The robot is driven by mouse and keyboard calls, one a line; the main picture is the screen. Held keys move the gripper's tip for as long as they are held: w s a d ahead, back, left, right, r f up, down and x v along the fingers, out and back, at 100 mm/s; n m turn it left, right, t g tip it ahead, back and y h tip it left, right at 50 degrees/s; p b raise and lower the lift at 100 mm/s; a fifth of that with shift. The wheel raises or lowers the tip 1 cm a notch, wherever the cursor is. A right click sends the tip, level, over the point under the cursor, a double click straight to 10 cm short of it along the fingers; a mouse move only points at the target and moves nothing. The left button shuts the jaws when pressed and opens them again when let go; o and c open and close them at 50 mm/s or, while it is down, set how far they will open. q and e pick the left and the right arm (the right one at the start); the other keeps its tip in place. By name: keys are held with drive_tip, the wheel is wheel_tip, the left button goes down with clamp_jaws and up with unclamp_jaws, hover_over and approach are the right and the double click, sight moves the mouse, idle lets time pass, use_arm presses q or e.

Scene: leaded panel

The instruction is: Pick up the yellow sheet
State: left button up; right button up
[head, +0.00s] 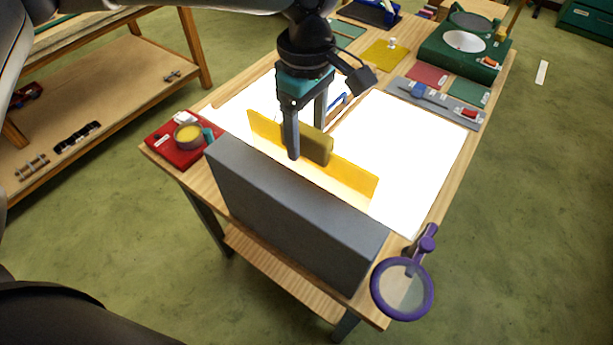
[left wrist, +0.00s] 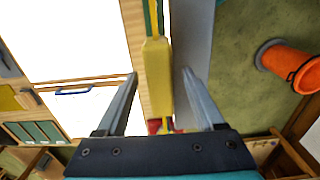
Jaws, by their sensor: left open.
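A yellow sheet (head: 352,178) stands on edge behind a long grey block on the workbench, with a thicker darker yellow grip piece (head: 316,147) at its middle. My left gripper (head: 306,141) points down over it, open, one finger on each side of the grip piece. In the left wrist view the yellow grip piece (left wrist: 157,78) lies between the two spread fingers of the left gripper (left wrist: 160,74), with a gap on both sides. Another flat yellow sheet (head: 385,55) lies at the back of the bench. My right gripper is not in view.
The grey block (head: 290,215) stands close in front of the sheet. A bright white light panel (head: 410,150) lies behind it. A red tray (head: 178,146) with a yellow tin is at left; a purple-rimmed magnifier (head: 402,288) is at the front right corner. Green equipment (head: 465,48) stands at the back.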

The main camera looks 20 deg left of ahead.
use_arm(q)
drive_tip(key=shift+c, duration=0.2)
clamp_jaws()
idle(0.4)
drive_tip(key=shift+w, duration=0.1)
